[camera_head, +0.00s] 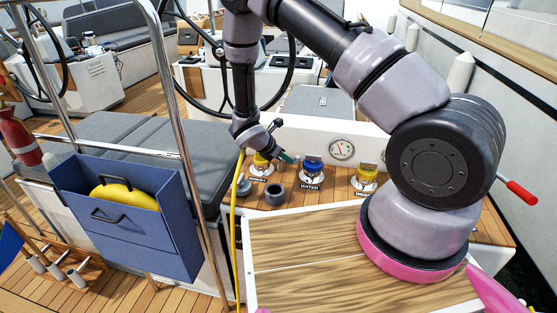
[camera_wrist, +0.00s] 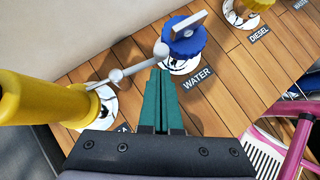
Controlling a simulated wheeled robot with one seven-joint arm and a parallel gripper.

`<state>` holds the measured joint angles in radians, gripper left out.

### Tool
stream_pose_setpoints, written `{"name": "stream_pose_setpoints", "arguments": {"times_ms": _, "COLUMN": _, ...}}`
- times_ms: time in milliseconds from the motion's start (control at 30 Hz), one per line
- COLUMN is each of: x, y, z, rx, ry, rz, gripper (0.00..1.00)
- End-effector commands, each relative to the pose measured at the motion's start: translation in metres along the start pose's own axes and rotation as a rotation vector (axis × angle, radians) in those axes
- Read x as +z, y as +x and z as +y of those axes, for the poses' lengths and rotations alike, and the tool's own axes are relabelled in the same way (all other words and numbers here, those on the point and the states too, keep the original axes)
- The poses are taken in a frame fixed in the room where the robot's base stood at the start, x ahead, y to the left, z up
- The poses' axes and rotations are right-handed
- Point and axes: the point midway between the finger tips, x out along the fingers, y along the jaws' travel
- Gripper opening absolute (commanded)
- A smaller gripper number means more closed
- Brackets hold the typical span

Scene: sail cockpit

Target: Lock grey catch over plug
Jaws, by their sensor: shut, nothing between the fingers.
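In the wrist view a thick yellow plug (camera_wrist: 40,108) comes in from the left and meets an inlet with a white round plate (camera_wrist: 100,105). The grey catch (camera_wrist: 133,70) is a thin lever with a round knob, reaching from beside the plug up to the right. My gripper (camera_wrist: 164,74) has green fingers, shut and empty, with their tips just below and near the knob. I cannot tell whether they touch it.
A blue cap (camera_wrist: 187,38) marked WATER stands just past my fingers, and a yellow cap (camera_head: 365,172) marked DIESEL is further right. A dark grey cup-shaped piece (camera_head: 275,195) sits on the planks. A blue box (camera_head: 130,215) hangs on the rail at left.

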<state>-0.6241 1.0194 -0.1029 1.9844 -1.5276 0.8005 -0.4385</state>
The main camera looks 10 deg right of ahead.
Motion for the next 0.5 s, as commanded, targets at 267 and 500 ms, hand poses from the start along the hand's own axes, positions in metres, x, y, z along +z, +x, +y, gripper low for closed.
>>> {"name": "stream_pose_setpoints", "arguments": {"times_ms": 267, "x": 0.0064, "y": 0.0066, "z": -0.0001, "rx": 0.0, "ry": -0.001, "rz": 0.0, "gripper": 0.0}}
{"name": "stream_pose_setpoints", "arguments": {"times_ms": 500, "x": 0.0078, "y": 0.0077, "z": -0.0004, "rx": 0.0, "ry": -0.001, "rz": -0.001, "gripper": 0.0}}
